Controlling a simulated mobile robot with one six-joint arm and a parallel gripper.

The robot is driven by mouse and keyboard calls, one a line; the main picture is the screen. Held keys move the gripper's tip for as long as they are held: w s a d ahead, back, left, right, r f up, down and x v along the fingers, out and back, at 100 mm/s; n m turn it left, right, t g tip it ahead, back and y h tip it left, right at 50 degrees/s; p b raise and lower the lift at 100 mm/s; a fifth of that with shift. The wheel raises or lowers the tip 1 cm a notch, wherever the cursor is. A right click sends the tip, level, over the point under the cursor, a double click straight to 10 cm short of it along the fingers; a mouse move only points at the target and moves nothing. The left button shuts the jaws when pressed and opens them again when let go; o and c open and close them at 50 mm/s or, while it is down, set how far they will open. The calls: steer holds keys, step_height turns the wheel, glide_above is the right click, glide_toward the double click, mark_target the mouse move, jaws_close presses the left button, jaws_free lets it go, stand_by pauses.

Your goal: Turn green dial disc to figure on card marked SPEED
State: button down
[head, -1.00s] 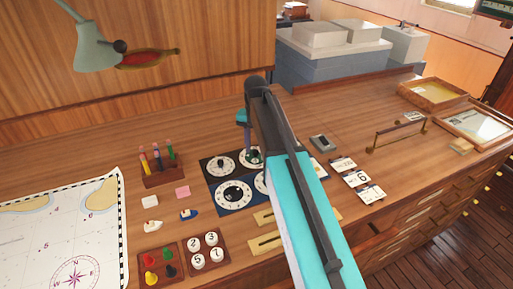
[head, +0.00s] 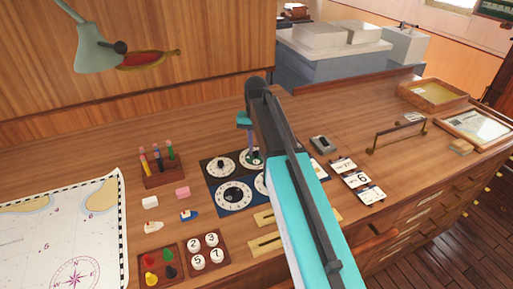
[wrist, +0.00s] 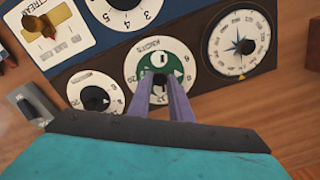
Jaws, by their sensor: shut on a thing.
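The green dial disc (wrist: 146,73) sits inside a white figured ring on a dark panel, with lettering that looks like KNOTS above. A small window near its top seems to show a 1. My gripper (wrist: 160,82) is shut on the dial's knob, its two purple fingers at either side, hiding the lower part of the dial. In the head view my gripper (head: 251,150) is over the same dial, which is mostly hidden by my arm. Three white cards lie to the right; the middle card (head: 357,180) shows a 6. Their headings are too small to read.
Other dials surround the green one: a compass-like dial (wrist: 239,45) and a smaller dark-centred dial (wrist: 95,97). A grey box (head: 321,144) and a brass rail (head: 398,134) stand to the right. Trays of pegs and numbered discs (head: 204,249) are at front left.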

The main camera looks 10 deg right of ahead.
mark_target(256, 152)
steer(key=n, duration=0.5)
steer(key=shift+n, duration=0.3)
stand_by(0.4)
steer(key=c, duration=1.6)
jaws_free()
steer(key=shift+r, duration=0.15)
steer(key=shift+r+p, duration=4.35)
steer(key=shift+r, duration=2.45)
steer(key=shift+s, duration=0.1)
